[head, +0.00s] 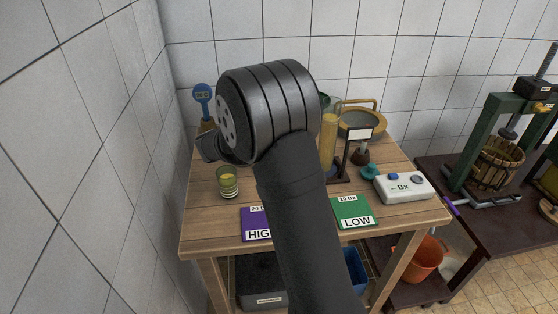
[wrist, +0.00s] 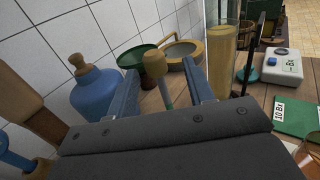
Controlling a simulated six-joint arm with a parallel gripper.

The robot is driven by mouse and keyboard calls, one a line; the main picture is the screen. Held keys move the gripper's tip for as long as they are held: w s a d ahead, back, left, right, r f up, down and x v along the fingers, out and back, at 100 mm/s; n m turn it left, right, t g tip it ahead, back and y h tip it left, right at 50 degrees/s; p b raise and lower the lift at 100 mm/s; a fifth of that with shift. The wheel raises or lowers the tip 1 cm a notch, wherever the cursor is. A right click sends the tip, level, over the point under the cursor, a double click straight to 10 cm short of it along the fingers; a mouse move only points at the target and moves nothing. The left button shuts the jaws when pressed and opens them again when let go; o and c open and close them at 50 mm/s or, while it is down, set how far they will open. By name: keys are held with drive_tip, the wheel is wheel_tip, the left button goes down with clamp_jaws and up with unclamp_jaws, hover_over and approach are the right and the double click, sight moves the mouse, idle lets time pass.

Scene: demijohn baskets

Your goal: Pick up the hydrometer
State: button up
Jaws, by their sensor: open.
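My gripper (wrist: 160,78) is open in the wrist view, with a blue-grey finger on each side. Between the fingers shows an upright slim thing with a rounded tan head and a teal stem (wrist: 155,64); it may be the hydrometer, but I cannot tell for sure. Its lower end is hidden by the gripper body, and I see no finger clearly touching it. A tall clear cylinder of amber liquid (wrist: 221,52) stands to the right of the fingers; it also shows in the head view (head: 329,135). In the head view my arm hides the fingers and the table behind them.
A blue corked demijohn (wrist: 97,92) stands left of the fingers. A round pan (head: 362,126), a label stand (head: 347,160) and a white Bx meter (head: 404,187) are at the right.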

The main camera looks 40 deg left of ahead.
drive_tip(key=w, duration=0.5)
drive_tip(key=shift+w+d+r, duration=0.1)
drive_tip(key=shift+d+r, duration=0.05)
drive_tip(key=shift+d, duration=0.05)
clamp_jaws()
